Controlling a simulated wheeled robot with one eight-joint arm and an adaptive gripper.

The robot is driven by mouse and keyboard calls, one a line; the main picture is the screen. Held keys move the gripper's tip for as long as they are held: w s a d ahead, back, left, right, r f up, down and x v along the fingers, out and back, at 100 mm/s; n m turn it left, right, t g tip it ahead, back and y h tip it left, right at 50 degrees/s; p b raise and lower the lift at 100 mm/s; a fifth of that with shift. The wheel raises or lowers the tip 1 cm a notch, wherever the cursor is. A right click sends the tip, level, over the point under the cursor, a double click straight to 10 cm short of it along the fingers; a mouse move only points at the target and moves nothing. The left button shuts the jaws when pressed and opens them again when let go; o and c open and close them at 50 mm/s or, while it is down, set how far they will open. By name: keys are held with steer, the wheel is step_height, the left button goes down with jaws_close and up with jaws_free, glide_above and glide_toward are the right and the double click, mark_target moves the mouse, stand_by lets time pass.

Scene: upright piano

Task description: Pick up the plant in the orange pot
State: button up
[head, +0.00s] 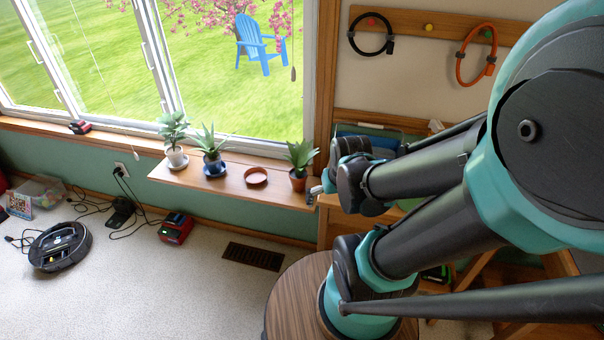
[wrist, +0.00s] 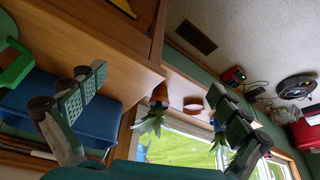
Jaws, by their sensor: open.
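The plant in the orange pot (head: 298,182) stands upright at the right end of the wooden window shelf (head: 228,186), its spiky green leaves on top. In the wrist view the plant's orange pot (wrist: 160,92) appears upside down, between my two fingers in the picture but some way beyond them. My gripper (wrist: 160,82) is open and empty, its padded fingers wide apart. In the head view my arm covers most of the gripper, just right of the pot; I see no contact.
A terracotta dish (head: 256,176), a plant in a blue pot (head: 213,164) and a plant in a white pot (head: 176,156) stand left along the shelf. The window is behind. A wooden cabinet with a blue item (wrist: 35,98) is close to my gripper.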

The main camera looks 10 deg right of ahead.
steer(key=shift+c, duration=0.5)
steer(key=shift+w, duration=0.15)
steer(key=shift+c, duration=0.4)
steer(key=m+g+h, duration=0.3)
steer(key=m+h, duration=0.1)
steer(key=m, duration=1)
glide_above(296, 169)
steer(key=s+a, duration=0.1)
steer(key=a, duration=0.4)
steer(key=x, duration=1.2)
steer(key=shift+f, duration=0.1)
steer(key=shift+s+x, duration=0.15)
steer(key=shift+x, duration=1.15)
steer(key=shift+s+x, duration=0.1)
steer(key=shift+x, duration=1.2)
steer(key=shift+d, duration=0.15)
